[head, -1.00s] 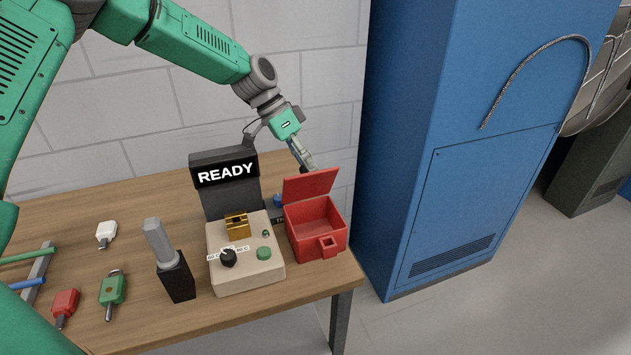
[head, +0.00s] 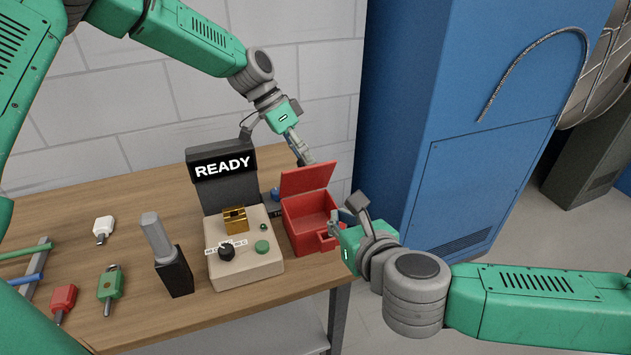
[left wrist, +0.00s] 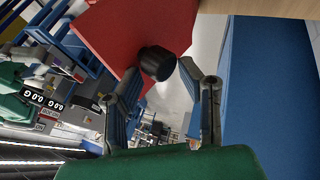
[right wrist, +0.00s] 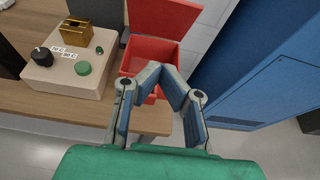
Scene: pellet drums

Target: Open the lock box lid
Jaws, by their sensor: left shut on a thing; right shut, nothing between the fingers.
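The red lock box (head: 299,232) stands at the table's right end, its lid (head: 308,180) raised about upright at the back and its inside showing empty. My left gripper (head: 304,156) is behind the lid's top edge. In the left wrist view, its fingers are at a black knob (left wrist: 157,63) on the red lid (left wrist: 118,28), shut on it; the exact contact is hard to see. My right gripper (head: 340,219) is at the box's front right, by the hasp. In the right wrist view, its fingertips (right wrist: 171,76) meet, empty, in front of the box (right wrist: 150,57).
A beige control box (head: 245,272) with a black dial and green button stands left of the lock box, before a READY display (head: 222,166). A blue cabinet (head: 440,130) stands close on the right.

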